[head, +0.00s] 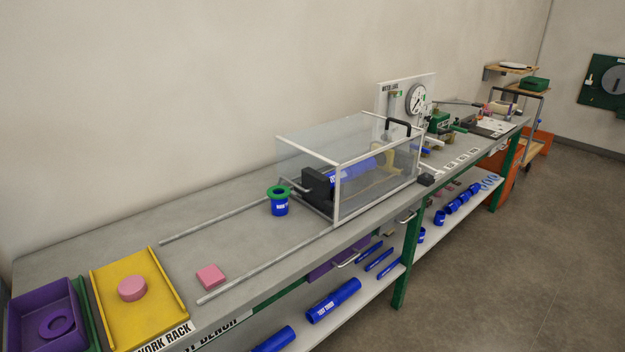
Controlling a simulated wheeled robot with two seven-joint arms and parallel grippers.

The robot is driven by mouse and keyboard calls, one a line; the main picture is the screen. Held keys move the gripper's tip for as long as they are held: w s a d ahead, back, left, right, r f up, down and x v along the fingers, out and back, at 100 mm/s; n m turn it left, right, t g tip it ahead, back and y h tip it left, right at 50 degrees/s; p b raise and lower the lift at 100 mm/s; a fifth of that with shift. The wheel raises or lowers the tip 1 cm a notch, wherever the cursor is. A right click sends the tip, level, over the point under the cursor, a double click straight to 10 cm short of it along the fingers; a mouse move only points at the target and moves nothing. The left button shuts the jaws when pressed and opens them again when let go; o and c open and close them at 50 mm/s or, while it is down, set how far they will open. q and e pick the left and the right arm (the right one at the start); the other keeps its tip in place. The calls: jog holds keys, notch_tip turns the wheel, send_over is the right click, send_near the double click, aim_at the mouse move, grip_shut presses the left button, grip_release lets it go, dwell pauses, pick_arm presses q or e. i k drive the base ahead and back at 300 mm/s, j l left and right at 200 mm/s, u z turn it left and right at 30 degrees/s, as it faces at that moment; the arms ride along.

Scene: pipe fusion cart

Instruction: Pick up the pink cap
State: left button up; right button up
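A round pink cap (132,288) lies on the yellow work rack tray (158,321) at the front left of the bench.
A purple bin (72,292) with a purple ring stands left of the tray. Two metal rails run along the bench (110,235) to a clear guarded box (340,160). A green-rimmed blue cup (279,203) stands before the box. Blue pipes (333,301) lie on the lower shelf.

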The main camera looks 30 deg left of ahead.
aim_at(133, 288)
jog(key=u, duration=2)
